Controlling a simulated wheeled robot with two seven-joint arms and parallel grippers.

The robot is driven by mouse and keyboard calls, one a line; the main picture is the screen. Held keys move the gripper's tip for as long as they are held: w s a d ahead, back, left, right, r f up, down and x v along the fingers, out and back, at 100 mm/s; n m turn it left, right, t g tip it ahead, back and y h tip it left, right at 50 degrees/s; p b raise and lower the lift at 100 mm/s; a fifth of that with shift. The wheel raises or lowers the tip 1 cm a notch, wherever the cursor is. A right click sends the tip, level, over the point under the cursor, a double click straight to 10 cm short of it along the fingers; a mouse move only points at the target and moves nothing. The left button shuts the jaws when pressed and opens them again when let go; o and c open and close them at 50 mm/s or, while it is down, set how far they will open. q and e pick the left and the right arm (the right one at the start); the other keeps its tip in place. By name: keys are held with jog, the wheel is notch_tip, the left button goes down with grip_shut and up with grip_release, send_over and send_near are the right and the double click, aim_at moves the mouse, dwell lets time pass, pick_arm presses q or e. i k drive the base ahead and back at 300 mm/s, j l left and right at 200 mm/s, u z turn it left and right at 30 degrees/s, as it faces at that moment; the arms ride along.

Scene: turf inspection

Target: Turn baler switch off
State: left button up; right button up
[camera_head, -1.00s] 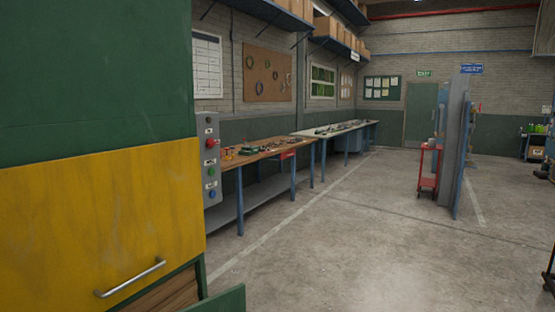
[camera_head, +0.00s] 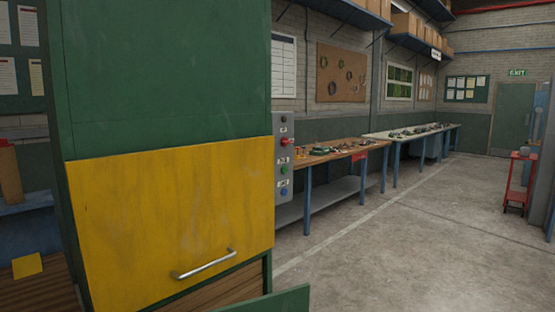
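The baler (camera_head: 170,75) is a tall green cabinet with a yellow front door (camera_head: 170,225) and a metal bar handle (camera_head: 204,264). A narrow grey control panel (camera_head: 284,155) is fixed at its right side, seen at a slant. The panel carries a red switch or knob (camera_head: 286,142), a green button (camera_head: 284,169) and a blue button (camera_head: 284,192), with small labels between them. The labels are too small to read, and I cannot tell the switch's position. Neither of my grippers shows in the head view.
A wooden workbench (camera_head: 340,150) with tools and a paler bench (camera_head: 410,132) run along the wall at right. A red trolley (camera_head: 519,180) stands at far right. The concrete floor (camera_head: 400,255) right of the baler is clear. A green flap (camera_head: 265,302) juts out low at the baler's front.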

aim_at(284, 141)
jog(key=i+l+u, duration=0.15)
jog(key=u, duration=0.5)
jog(key=i+l+u, duration=0.2)
jog(key=l, duration=0.25)
jog(key=i+l+u, duration=0.15)
jog(key=l, duration=0.35)
jog(key=i+l+u, duration=0.2)
jog(key=l, duration=0.3)
jog(key=l+u, duration=0.15)
jog(key=l, duration=0.35)
